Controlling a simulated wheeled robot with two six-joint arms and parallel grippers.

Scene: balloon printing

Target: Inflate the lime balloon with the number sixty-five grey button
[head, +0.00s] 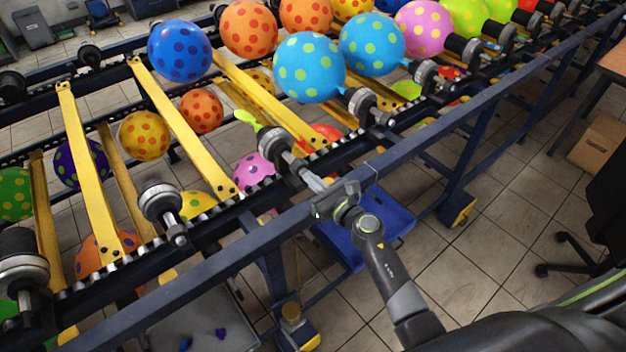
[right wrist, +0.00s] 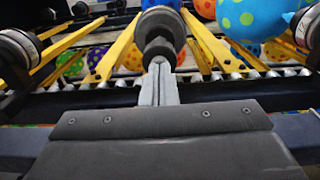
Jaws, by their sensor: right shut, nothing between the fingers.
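A small limp lime balloon (head: 247,117) hangs on the far end of a grey and black nozzle unit (head: 272,142) on the near rail. My right gripper (head: 301,168) is shut and empty, with its fingertips at the near end of that unit. In the right wrist view the shut fingertips (right wrist: 158,66) meet or almost meet the grey button end (right wrist: 159,50) of the unit; I cannot tell if they touch. The unit hides the lime balloon in that view. No number sixty-five is readable. My left gripper is not in view.
Inflated balloons, including a blue one with green dots (head: 309,68), stand on units to the right. Another nozzle unit (head: 163,205) is to the left. Yellow bars (head: 185,130) cross the machine. A dark blue frame rail (head: 230,245) runs beneath my right gripper.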

